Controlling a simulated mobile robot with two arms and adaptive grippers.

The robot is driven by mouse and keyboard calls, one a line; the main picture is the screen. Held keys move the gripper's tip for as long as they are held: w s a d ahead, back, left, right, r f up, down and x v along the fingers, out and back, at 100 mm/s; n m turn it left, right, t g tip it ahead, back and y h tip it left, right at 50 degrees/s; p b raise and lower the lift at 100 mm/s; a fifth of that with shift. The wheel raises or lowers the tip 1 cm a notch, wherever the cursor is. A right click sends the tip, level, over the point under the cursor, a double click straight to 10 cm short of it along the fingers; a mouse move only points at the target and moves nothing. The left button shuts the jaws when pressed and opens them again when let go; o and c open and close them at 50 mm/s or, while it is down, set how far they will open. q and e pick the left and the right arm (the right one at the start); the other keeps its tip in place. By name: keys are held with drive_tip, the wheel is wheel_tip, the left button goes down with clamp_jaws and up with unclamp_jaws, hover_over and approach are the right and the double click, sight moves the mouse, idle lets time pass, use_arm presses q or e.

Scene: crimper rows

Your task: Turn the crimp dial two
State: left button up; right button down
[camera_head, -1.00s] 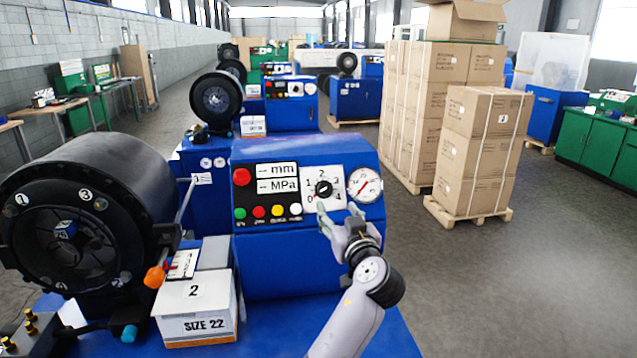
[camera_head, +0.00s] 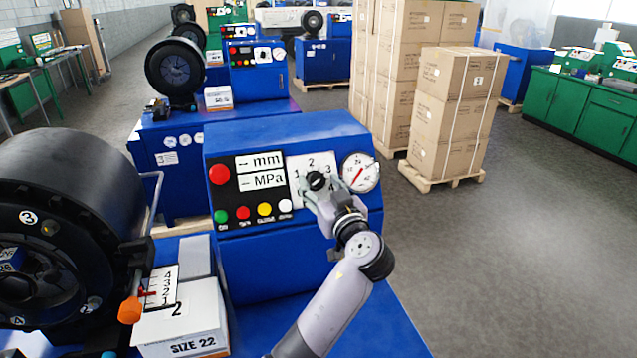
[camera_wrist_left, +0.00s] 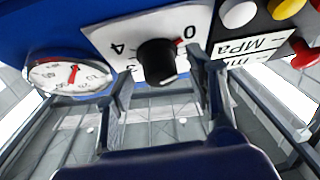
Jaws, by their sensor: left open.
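The crimp dial (camera_head: 316,180) is a black knob on a white numbered plate (camera_head: 298,164) on the blue control box. The left wrist view shows the knob (camera_wrist_left: 157,62) upside down, with a red mark at its edge towards the 0. My left gripper (camera_head: 322,187) is at the dial and covers the plate's lower part in the head view. In the left wrist view its fingers (camera_wrist_left: 160,85) are spread, one on each side of the knob, with gaps visible. I cannot tell how deep the knob sits between them. My right gripper is in neither view.
A round gauge (camera_head: 360,172) is right of the dial; a red button (camera_head: 219,174) and several coloured buttons are left. The black crimper head (camera_head: 75,190) and a SIZE 22 box (camera_head: 185,325) stand at the left. Stacked cartons (camera_head: 450,110) stand behind. The floor at right is clear.

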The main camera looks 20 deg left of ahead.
use_arm(q)
drive_tip(key=shift+s, duration=0.1)
drive_tip(key=shift+c, duration=0.5)
drive_tip(key=shift+c, duration=0.7)
drive_tip(key=c, duration=0.9)
